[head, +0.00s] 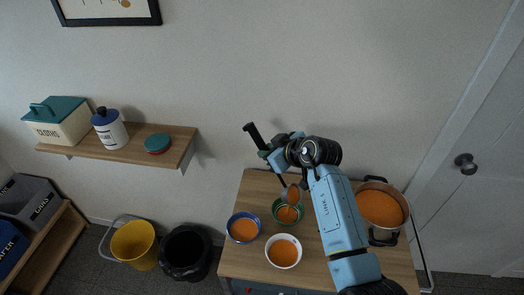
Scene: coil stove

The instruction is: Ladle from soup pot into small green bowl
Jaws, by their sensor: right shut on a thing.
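My right gripper (270,151) is shut on the ladle (252,134), around its shaft below the dark handle end. The ladle hangs tilted, with its cup (292,194) over the small green bowl (278,217); orange soup shows in the cup. The green bowl sits on the wooden counter and has orange soup in it. Whether cup and bowl touch is unclear. The soup pot (403,203), copper-coloured with dark handles, stands at the counter's right, full of orange soup. My right arm crosses between pot and bowls. My left gripper is out of view.
A blue bowl (230,229) and a white bowl (297,262), both with orange soup, stand close to the green bowl on the wooden counter (262,186). A wall shelf (178,148) holds a box and canisters at left. A yellow bucket (133,245) and black bin stand on the floor.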

